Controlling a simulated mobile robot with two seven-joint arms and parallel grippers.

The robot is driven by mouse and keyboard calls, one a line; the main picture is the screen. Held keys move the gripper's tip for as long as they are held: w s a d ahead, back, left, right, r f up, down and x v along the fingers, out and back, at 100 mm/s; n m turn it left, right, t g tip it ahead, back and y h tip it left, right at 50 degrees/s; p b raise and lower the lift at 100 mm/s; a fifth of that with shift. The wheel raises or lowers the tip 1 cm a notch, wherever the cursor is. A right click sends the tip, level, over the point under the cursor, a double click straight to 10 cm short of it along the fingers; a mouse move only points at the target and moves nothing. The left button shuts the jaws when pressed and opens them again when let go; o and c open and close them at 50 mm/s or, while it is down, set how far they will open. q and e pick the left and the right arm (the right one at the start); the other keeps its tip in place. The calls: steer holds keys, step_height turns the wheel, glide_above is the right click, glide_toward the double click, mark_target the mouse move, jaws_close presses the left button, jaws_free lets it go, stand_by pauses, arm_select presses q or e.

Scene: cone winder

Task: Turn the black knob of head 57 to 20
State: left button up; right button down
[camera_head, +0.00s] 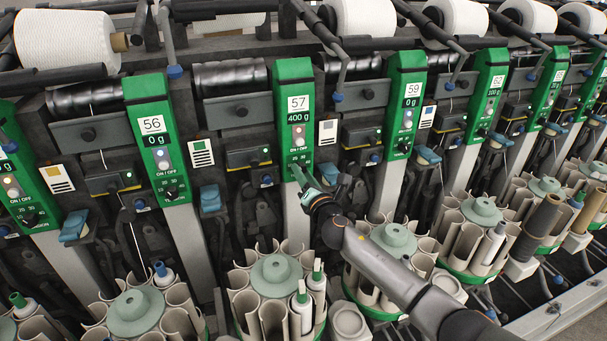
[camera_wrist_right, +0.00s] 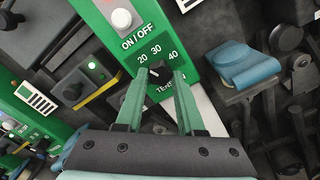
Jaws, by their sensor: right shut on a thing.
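Head 57 is the green panel (camera_head: 295,75) at the middle of the head view, with a "57" label, a 400 g display and a white ON/OFF button (camera_wrist_right: 121,19). Its black knob (camera_wrist_right: 158,71) sits below the printed 20, 30 and 40 in the right wrist view. My right gripper (camera_wrist_right: 160,74) has its two green fingers on either side of the knob and is shut on it. A small pale mark shows on the knob, but I cannot tell its exact setting. In the head view my right gripper (camera_head: 301,173) covers the knob. My left gripper is out of view.
Head 56's panel (camera_head: 155,124) stands to the left and head 59's panel (camera_head: 406,84) to the right. A blue lever (camera_wrist_right: 244,64) sticks out right of the knob. Below my arm are round magazines (camera_head: 276,269) with upright tubes.

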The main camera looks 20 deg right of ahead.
stand_by(0.3)
steer(key=c, duration=0.5)
jaws_free()
steer(key=s, duration=0.8)
steer(key=s+p, duration=0.1)
steer(key=s, duration=0.3)
steer(key=shift+s+d, duration=0.25)
